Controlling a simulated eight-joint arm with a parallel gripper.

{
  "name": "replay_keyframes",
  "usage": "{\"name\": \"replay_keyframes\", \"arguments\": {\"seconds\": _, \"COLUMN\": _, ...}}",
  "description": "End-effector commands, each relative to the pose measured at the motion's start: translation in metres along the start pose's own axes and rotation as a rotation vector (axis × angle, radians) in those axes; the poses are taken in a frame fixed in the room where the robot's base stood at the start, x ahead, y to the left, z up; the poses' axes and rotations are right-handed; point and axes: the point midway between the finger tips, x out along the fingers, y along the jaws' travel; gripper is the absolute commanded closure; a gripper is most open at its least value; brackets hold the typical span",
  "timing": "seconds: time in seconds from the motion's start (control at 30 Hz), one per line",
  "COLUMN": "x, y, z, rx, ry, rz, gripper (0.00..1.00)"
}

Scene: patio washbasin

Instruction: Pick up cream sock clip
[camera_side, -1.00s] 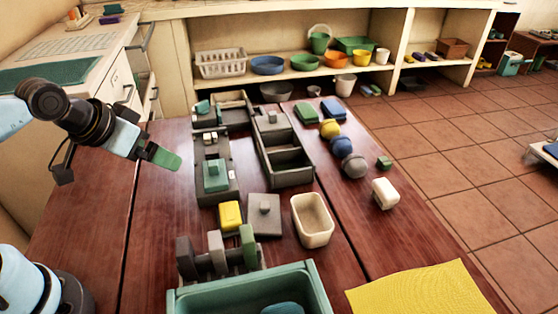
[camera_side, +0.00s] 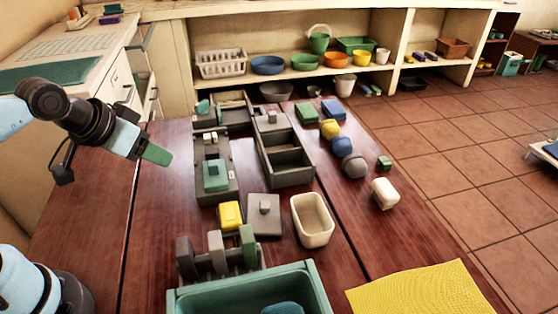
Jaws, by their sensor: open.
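My gripper (camera_side: 157,154), with green fingertips, hangs open and empty over the left part of the wooden table, well apart from any object. At the front, a pale, cream-grey upright piece (camera_side: 216,248) stands in a row between a dark grey piece (camera_side: 186,258) and a green piece (camera_side: 248,246). It looks most like the cream sock clip, but I cannot tell for sure at this size. Its lower part is partly hidden by the row. The gripper is behind and to the left of this row.
A green basin (camera_side: 245,292) stands just in front of the row. A yellow block (camera_side: 230,214), a grey lidded block (camera_side: 264,215) and a cream tub (camera_side: 312,219) sit behind it. A white block (camera_side: 385,193) lies at right. The table's left part is clear.

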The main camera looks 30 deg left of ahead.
Motion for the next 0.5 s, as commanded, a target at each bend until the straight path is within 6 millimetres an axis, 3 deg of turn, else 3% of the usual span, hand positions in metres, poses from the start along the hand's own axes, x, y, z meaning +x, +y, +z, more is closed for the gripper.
{"name": "replay_keyframes", "arguments": {"seconds": 0.17, "x": -0.001, "y": -0.001, "z": -0.003, "rx": -0.010, "ry": -0.007, "rz": -0.001, "gripper": 0.51}}
{"name": "replay_keyframes", "arguments": {"seconds": 0.27, "x": -0.003, "y": -0.002, "z": -0.015, "rx": -0.044, "ry": -0.032, "rz": -0.005, "gripper": 0.51}}
{"name": "replay_keyframes", "arguments": {"seconds": 0.5, "x": -0.003, "y": -0.010, "z": -0.067, "rx": -0.215, "ry": -0.160, "rz": -0.031, "gripper": 0.51}}
